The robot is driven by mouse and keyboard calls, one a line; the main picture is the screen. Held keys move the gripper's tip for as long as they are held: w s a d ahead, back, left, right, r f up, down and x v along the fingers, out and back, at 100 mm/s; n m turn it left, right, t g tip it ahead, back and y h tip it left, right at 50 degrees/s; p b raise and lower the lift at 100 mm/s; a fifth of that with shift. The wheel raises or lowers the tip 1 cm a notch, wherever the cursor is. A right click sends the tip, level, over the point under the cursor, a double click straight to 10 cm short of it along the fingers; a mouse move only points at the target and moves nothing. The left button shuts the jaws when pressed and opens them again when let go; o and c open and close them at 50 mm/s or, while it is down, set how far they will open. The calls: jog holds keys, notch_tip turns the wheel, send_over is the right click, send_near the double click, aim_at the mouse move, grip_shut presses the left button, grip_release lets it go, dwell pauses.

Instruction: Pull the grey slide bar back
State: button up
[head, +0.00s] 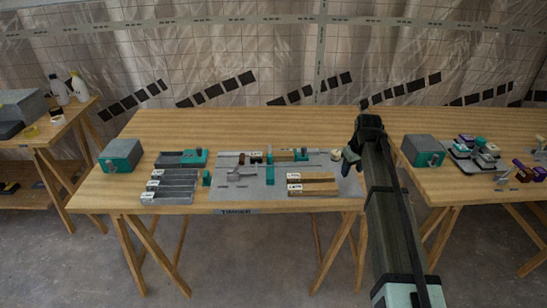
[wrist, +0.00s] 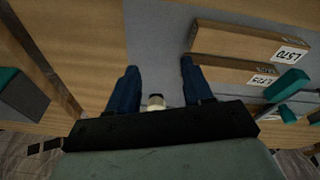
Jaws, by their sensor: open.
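A grey panel (head: 262,194) lies on the middle wooden table and carries several small fittings. A thin grey bar-like piece (head: 239,174) shows on its left part; I cannot tell for sure whether it is the slide bar. My gripper (head: 348,160) is at the panel's right edge, above the table. In the wrist view my gripper (wrist: 158,82) is open, its two dark blue fingers apart. A small pale-topped knob (wrist: 155,100) shows between the fingers, partly hidden by the gripper body. The grey panel surface (wrist: 158,45) shows beyond it.
Wooden blocks with white labels (head: 312,189) lie on the panel's right part. Grey labelled trays (head: 168,186) and a teal-and-grey box (head: 121,155) stand at the left. A right-hand table (head: 470,182) holds a similar box and small parts. The back strip of the table is clear.

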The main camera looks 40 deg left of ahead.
aim_at(271, 156)
jog(key=s+a+r+n+y, duration=0.1)
jog(key=s+a+r, duration=0.25)
jog(key=a, duration=0.35)
jog(key=s+a+r+n+y, duration=0.1)
jog(key=s+a+r, duration=0.2)
jog(key=s+a, duration=0.35)
jog(key=s+a+r+n+y, duration=0.1)
jog(key=s+a+r, duration=0.25)
jog(key=a, duration=0.45)
jog(key=shift+g, duration=0.4)
jog(key=x, duration=1.3)
jog(key=shift+s+a+f, duration=0.1)
jog(key=shift+a+f, duration=0.15)
jog(key=shift+c, duration=0.5)
grip_shut()
